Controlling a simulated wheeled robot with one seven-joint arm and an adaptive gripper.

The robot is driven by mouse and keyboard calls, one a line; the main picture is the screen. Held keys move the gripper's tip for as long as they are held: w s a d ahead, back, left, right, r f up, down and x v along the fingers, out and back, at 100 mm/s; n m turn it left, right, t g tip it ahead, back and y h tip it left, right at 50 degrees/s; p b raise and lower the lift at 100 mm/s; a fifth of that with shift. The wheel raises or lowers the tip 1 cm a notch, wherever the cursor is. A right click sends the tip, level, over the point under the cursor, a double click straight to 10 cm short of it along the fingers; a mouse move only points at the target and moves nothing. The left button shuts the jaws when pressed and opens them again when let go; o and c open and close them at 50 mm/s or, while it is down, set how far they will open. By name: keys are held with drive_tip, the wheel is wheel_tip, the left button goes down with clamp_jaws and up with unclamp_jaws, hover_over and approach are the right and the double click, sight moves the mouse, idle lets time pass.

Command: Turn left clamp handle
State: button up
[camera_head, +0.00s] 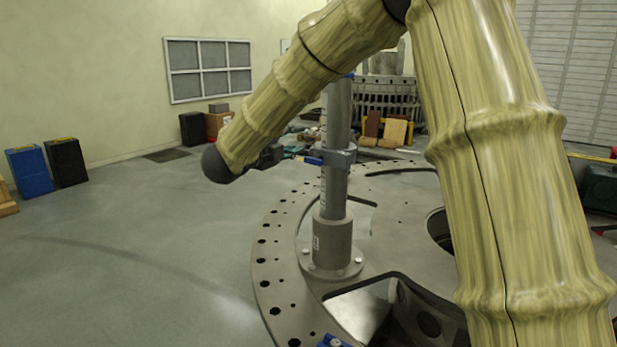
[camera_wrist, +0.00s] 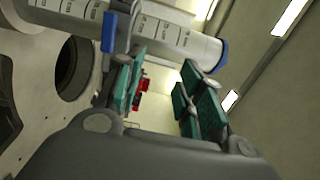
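A grey clamp (camera_head: 338,158) sits around an upright grey pole (camera_head: 335,190) that stands on the turret plate. Its blue handle (camera_head: 312,160) points left, towards my gripper (camera_head: 290,153), which is partly hidden behind my arm. In the wrist view, the teal fingers of my gripper (camera_wrist: 163,68) are apart with nothing between them. The blue handle (camera_wrist: 109,31) shows beside the tip of the left finger, outside the gap; whether they touch I cannot tell. The pole (camera_wrist: 168,37), with scale marks and a blue end, crosses beyond the fingertips.
The round turret plate (camera_head: 268,270) has holes and cut-outs. Another blue part (camera_head: 333,341) shows at the bottom edge. Blue (camera_head: 29,171) and black (camera_head: 66,161) cases stand at the left wall. The floor left of the plate is clear. My arm hides much of the right side.

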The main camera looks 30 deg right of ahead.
drive_tip(key=b, duration=0.6)
approach(311, 162)
drive_tip(key=b, duration=0.1)
drive_tip(key=p+x, duration=0.2)
drive_tip(key=x, duration=0.9)
drive_tip(key=shift+s+p, duration=0.1)
drive_tip(key=shift+p, duration=0.3)
clamp_jaws()
